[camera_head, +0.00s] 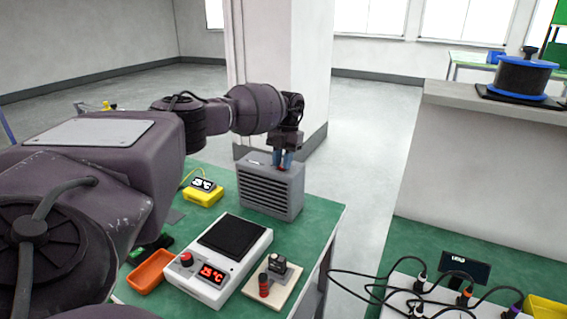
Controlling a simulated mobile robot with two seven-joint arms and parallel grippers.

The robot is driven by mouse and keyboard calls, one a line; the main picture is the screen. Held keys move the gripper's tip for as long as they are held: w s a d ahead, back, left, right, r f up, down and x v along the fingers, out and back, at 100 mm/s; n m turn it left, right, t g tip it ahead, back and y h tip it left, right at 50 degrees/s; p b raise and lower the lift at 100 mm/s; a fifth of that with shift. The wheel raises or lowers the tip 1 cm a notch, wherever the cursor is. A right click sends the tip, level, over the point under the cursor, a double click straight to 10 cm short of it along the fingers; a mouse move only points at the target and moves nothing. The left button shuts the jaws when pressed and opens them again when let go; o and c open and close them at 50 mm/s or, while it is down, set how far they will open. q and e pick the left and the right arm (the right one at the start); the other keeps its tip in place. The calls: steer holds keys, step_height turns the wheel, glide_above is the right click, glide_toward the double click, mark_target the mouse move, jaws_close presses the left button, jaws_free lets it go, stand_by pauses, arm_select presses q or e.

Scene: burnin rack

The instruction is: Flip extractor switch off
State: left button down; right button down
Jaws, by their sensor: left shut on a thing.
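The extractor (271,189) is a grey box with a slatted front, standing upright near the back right of the green bench. My left gripper (283,161) reaches down onto its top from above, with blue fingertips. The fingers are shut on the extractor switch, a small reddish part (279,169) on the top face. The fingers cover most of the switch, so I cannot tell which way it is set. My right gripper is out of view.
On the green bench (322,219) are a white hot plate (222,262) reading 25 °C, a yellow meter (203,192), an orange tray (152,272) and a small fixture board (272,286). Cables and plugs lie on a white surface (396,300) at right. Floor is clear between the benches.

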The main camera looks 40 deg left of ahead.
arm_select(q)
steer(key=c, duration=1)
jaws_free()
steer(key=shift+o, duration=0.2)
steer(key=d+v, duration=0.1)
steer(key=v, duration=0.9)
steer(key=shift+a+r+b, duration=0.4)
steer(key=shift+a, duration=0.1)
steer(key=shift+w, duration=0.15)
